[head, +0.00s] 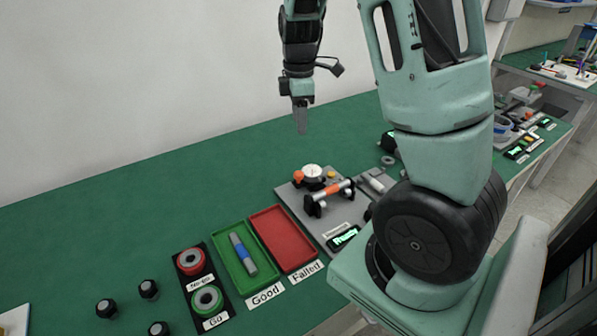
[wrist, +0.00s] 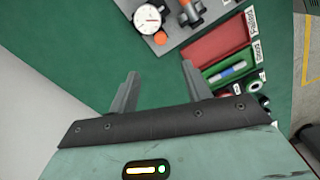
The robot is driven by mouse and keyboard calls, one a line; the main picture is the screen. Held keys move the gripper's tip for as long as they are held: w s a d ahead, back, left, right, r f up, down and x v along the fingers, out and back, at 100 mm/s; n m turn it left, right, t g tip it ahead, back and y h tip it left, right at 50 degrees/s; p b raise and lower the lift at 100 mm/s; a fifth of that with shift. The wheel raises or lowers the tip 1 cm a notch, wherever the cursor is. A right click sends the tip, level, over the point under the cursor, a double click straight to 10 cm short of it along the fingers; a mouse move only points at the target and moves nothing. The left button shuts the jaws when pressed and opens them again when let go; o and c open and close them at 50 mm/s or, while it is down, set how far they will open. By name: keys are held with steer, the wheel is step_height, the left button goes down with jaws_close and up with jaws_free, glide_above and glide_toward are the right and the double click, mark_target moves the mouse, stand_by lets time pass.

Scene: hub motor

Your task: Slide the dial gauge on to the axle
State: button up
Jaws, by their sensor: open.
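The dial gauge (head: 312,171) has a round white face and an orange part. It sits at the back of a grey fixture plate (head: 285,196); in the wrist view the dial gauge (wrist: 147,19) is at the top, beyond my fingertips. A silver and orange axle (head: 336,191) lies across black supports in front of the gauge, and the axle (wrist: 184,4) is cut off at the top of the wrist view. I cannot tell whether gauge and axle touch. My gripper (head: 301,128) is open, empty and pointing down, well above the table; its parted fingers (wrist: 159,70) show in the wrist view.
A red tray (head: 268,212) and a green tray (head: 219,241) stand left of the plate. The green one holds a blue and silver shaft (head: 241,252). Ring gauges (head: 191,261) and several black knobs (head: 148,289) lie further left. The back left table is clear.

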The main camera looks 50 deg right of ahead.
mark_target(299, 173)
step_height(299, 173, down, 16)
steer(key=shift+a+f, duration=0.1)
steer(key=shift+f, duration=0.1)
stand_by(0.4)
